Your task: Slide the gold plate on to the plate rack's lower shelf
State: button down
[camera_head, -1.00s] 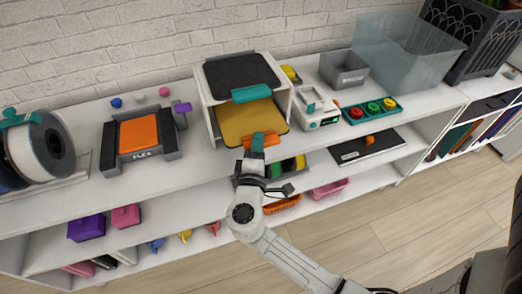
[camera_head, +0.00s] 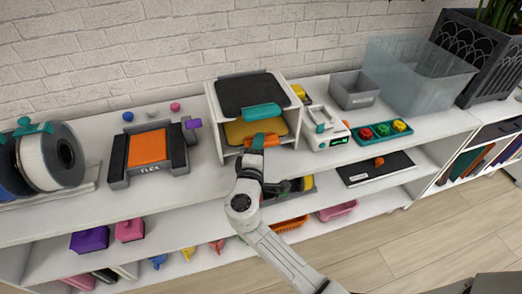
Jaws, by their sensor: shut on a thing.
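The white plate rack (camera_head: 216,108) stands on the long shelf's top. A dark plate (camera_head: 246,92) with a teal handle (camera_head: 262,111) lies on its upper level. The gold plate (camera_head: 243,129) is in the lower opening, mostly within the rack, with its back part hidden under the upper level. Its orange handle (camera_head: 270,141) faces the front. My gripper (camera_head: 258,143) is at the rack's front, shut on the handle of the gold plate; the fingers partly hide the handle.
An orange-topped device marked FLEX (camera_head: 147,147) stands left of the rack. A white device with a small display (camera_head: 325,130) stands close on its right. A grey bin (camera_head: 353,90) and a teal tray of coloured knobs (camera_head: 381,132) are farther right. Open shelves lie below.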

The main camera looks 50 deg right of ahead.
jog(key=shift+w+d+f+b, duration=0.1)
jog(key=shift+w+f+b, duration=0.05)
jog(key=shift+f+b, duration=0.55)
jog(key=shift+w+d+f+b, duration=0.1)
jog(key=shift+f+b, duration=0.5)
jog(key=shift+b, duration=0.1)
grip_release()
dwell(0.4)
jog(key=shift+f+b, duration=0.75)
jog(key=shift+b, duration=0.05)
jog(key=shift+s+a+f, duration=0.1)
jog(key=shift+s+f, duration=0.05)
jog(key=shift+s, duration=0.05)
jog(key=shift+c, duration=0.4)
jog(key=shift+s+a, duration=0.2)
jog(key=shift+s, duration=0.1)
jog(key=shift+c, duration=0.3)
jog(key=shift+s, duration=0.1)
jog(key=shift+s+a, duration=0.2)
